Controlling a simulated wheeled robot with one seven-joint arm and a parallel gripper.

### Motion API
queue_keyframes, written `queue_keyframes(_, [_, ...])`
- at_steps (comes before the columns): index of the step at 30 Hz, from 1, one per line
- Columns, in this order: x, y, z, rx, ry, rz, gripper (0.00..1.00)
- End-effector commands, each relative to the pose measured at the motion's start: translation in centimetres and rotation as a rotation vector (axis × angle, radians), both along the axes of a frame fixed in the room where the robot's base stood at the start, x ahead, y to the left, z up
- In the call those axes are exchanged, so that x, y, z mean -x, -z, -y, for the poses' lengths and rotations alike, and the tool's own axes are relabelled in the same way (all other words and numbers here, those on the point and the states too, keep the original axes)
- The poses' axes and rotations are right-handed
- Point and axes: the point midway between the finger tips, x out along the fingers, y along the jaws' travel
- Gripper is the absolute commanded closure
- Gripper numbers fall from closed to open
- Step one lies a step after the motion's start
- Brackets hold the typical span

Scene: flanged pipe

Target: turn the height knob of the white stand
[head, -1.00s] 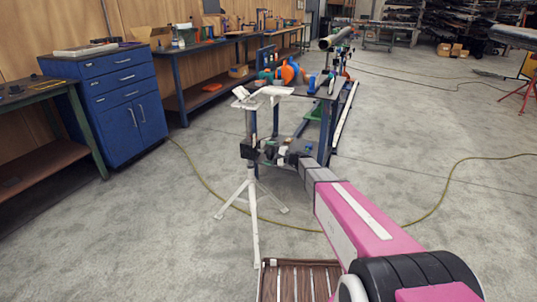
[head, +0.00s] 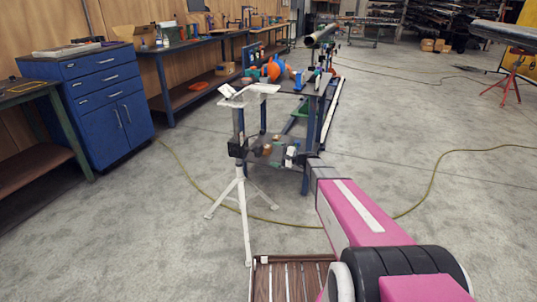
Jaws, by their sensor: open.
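The white stand (head: 241,190) stands upright on its tripod legs, left of the picture's middle in the head view. Its pale V-shaped top (head: 250,92) sits on a grey post. A black block (head: 237,148) is at the collar below the post; the height knob cannot be told apart from it at this size. My gripper (head: 290,156) is small and hard to separate from the clutter behind it, just past my grey wrist. It is open, to the right of the collar, with a gap between them. No contact with the stand shows.
A dark workbench (head: 307,148) with orange and blue tools stands close behind the stand. A blue cabinet (head: 95,95) and long benches line the left wall. A yellow hose (head: 190,180) crosses the floor. A slatted brown surface (head: 290,282) is in front.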

Motion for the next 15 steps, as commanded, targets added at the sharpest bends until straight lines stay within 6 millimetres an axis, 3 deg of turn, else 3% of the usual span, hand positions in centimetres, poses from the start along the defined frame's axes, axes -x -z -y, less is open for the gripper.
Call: queue_keyframes(15, [0.2,0.02,0.52,0.01,0.0,0.029,0.02])
